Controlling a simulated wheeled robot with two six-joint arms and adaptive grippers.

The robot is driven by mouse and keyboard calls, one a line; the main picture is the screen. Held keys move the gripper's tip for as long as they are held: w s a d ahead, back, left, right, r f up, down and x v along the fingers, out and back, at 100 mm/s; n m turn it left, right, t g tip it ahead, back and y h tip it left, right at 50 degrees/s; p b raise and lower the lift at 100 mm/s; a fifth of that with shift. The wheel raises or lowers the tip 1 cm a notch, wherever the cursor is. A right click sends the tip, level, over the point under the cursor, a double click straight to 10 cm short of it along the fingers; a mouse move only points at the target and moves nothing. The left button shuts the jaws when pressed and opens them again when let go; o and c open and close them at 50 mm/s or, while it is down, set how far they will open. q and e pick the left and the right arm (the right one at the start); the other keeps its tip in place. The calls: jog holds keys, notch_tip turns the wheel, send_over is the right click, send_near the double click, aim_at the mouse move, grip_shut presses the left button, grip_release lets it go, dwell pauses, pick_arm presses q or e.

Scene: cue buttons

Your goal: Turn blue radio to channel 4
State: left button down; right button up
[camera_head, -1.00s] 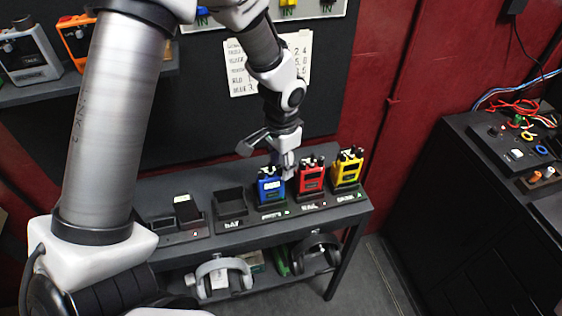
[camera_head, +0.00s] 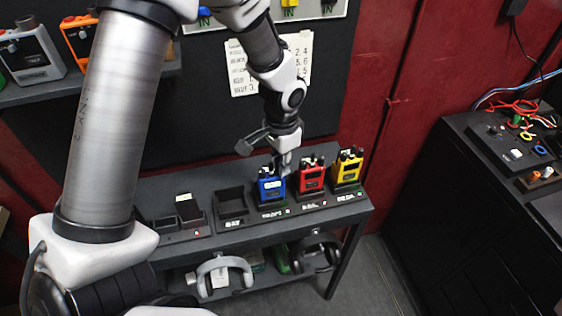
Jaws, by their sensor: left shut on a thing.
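The blue radio (camera_head: 270,188) stands upright in its charging dock on the grey shelf table, left of the red radio (camera_head: 311,178) and the yellow radio (camera_head: 348,167). A small light display shows on its front, but its digits are too small to read. My left gripper (camera_head: 284,168) points down at the top of the blue radio, with its fingertips shut around a knob (camera_head: 282,171) there. The fingers partly hide the knob. My right gripper is not in view.
An empty dock (camera_head: 232,206) and a dark device in a dock (camera_head: 187,208) stand left of the blue radio. A paper with handwritten lists (camera_head: 240,72) hangs on the back wall. Headphones (camera_head: 224,274) lie on the lower shelf.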

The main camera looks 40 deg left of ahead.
pick_arm(q)
jog(key=m+p, duration=0.4)
jog(key=shift+r+m, duration=0.2)
jog(key=shift+m, duration=0.1)
jog(key=m+p, duration=0.2)
jog(key=m, duration=0.1)
jog(key=shift+p, duration=0.3)
jog(key=shift+f+m+p, duration=0.2)
jog(key=shift+m+p, duration=0.25)
jog(key=shift+m, duration=0.15)
jog(key=c, duration=1.1)
grip_release()
jog(key=shift+c, duration=0.2)
